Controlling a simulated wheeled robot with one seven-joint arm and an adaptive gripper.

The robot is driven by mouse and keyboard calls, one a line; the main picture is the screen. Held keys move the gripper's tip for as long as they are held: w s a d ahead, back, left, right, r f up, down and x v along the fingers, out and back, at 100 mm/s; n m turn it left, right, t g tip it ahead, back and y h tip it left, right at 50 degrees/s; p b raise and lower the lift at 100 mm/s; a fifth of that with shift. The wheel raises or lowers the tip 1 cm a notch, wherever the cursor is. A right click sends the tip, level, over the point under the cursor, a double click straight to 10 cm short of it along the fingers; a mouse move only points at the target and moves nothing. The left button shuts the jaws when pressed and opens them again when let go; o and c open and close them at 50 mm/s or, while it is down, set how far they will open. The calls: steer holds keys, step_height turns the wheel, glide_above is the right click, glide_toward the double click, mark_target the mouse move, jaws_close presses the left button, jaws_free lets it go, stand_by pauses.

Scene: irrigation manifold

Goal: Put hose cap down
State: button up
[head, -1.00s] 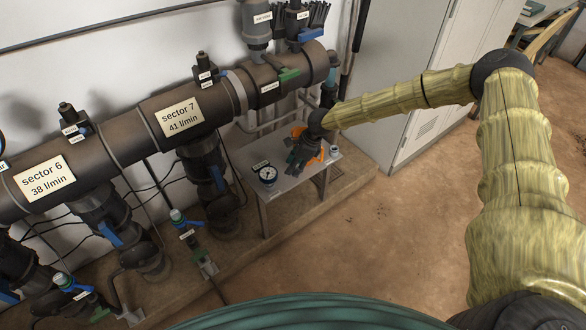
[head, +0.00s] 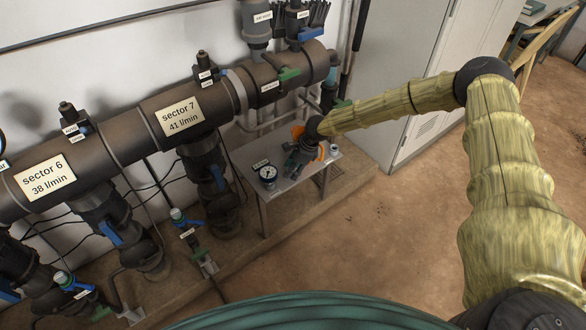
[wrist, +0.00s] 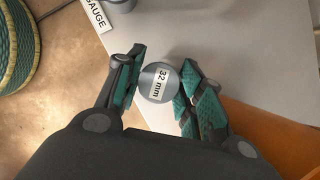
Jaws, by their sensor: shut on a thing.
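The hose cap (wrist: 158,84) is a round grey disc labelled "32 mm". In the wrist view it sits between the teal-padded fingers of my gripper (wrist: 155,88), which is shut on it. In the head view my gripper (head: 300,160) points down at the small grey table (head: 288,188), near its back right part. The cap cannot be made out there, hidden by the gripper. In the wrist view the pale tabletop (wrist: 225,40) lies below the cap; I cannot tell whether they touch.
A pressure gauge (head: 268,174) with a "GAUGE" label (wrist: 94,15) stands at the table's front left. An orange thing (wrist: 275,140) lies close to the gripper's right side. A small white-and-blue item (head: 334,150) is at the right edge. Large pipes (head: 130,130) run behind.

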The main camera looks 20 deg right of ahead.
steer(key=shift+f+b, duration=0.35)
steer(key=shift+f, duration=0.05)
steer(key=o, duration=1)
steer(key=shift+r, duration=0.1)
steer(key=shift+d+r+p, duration=0.1)
steer(key=shift+r+p, duration=0.65)
steer(key=shift+r, duration=0.1)
steer(key=v, duration=1.1)
steer(key=shift+r+b, duration=0.1)
steer(key=shift+b, duration=0.3)
